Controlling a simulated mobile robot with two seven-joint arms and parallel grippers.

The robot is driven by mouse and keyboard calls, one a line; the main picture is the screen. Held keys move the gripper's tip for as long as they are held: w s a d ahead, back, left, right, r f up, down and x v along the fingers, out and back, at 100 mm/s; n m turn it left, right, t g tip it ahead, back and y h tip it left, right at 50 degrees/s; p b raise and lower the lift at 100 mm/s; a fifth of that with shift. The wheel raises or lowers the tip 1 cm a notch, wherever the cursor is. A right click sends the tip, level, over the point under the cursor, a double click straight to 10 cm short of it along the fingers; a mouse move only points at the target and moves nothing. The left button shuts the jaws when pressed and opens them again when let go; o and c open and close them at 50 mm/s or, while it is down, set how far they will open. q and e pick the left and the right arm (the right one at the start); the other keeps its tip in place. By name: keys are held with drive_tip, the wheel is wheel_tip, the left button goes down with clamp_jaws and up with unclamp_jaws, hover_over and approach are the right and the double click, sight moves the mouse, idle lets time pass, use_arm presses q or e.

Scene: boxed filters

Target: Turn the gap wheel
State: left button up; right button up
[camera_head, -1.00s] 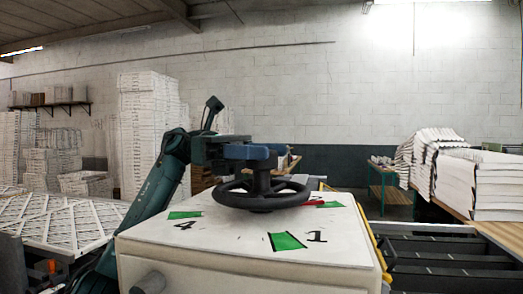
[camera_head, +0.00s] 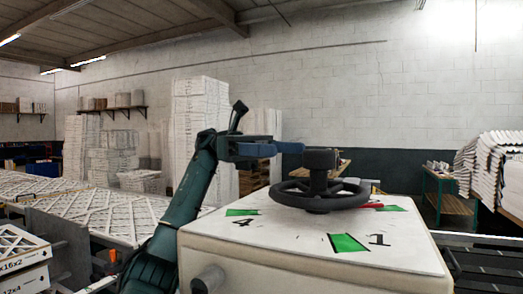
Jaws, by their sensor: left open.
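The gap wheel (camera_head: 318,197) is a black handwheel with a raised dark hub, upright on top of a pale box-shaped housing (camera_head: 300,262). A red pointer (camera_head: 372,206) shows at the wheel's right edge, beside a green mark (camera_head: 391,208) whose number I cannot read. Green marks labelled 4 (camera_head: 242,212) and 1 (camera_head: 348,243) lie on the top's left and front. My left gripper (camera_head: 288,148) is open, with blue fingers, at the left of the hub's top and above the rim. Whether it touches the hub is unclear. My right gripper is out of view.
White stacks (camera_head: 200,130) stand behind my left arm. A table of white lattice-faced filters (camera_head: 110,215) is at the left, with boxes at the lower left. A green-framed table (camera_head: 440,190) and paper-like stacks (camera_head: 482,162) are at the right. Air above the wheel is clear.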

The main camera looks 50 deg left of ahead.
use_arm(q)
drive_tip(key=a, duration=0.4)
drive_tip(key=shift+s+r, duration=0.1)
drive_tip(key=shift+s, duration=0.1)
drive_tip(key=shift+a, duration=0.4)
